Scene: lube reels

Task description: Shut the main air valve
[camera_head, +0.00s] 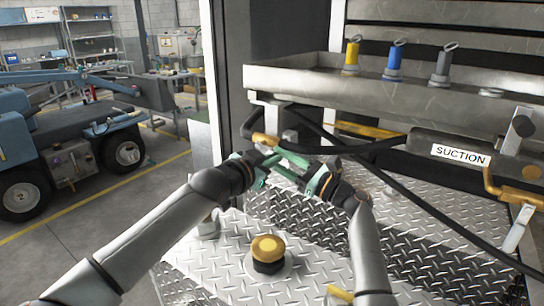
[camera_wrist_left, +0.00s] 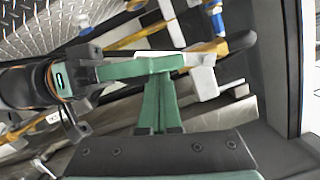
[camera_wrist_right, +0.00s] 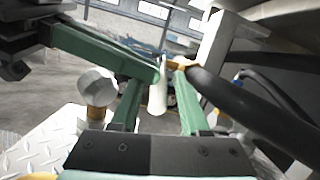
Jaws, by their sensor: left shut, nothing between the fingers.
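A short yellow handle (camera_head: 265,139) sits on the dark pipework under the steel tray, just beyond my grippers; I cannot tell for certain that it is the main air valve. My left gripper (camera_head: 280,160) is shut and empty, and its fingers cross close to those of my right gripper (camera_head: 298,160). The right fingers stand apart in the right wrist view (camera_wrist_right: 168,78). A pale cylinder (camera_wrist_right: 157,98) shows between them there; whether they touch it is unclear. The left fingers show closed together in the left wrist view (camera_wrist_left: 160,105). The grippers partly hide the pipework.
A yellow-topped knob (camera_head: 268,248) stands on the diamond plate (camera_head: 330,240). A black hose (camera_head: 430,215) slants across the right. The SUCTION cylinder (camera_head: 460,153) and a yellow pipe (camera_head: 515,193) are at right. Yellow, blue and grey fittings stand on the tray (camera_head: 300,80).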

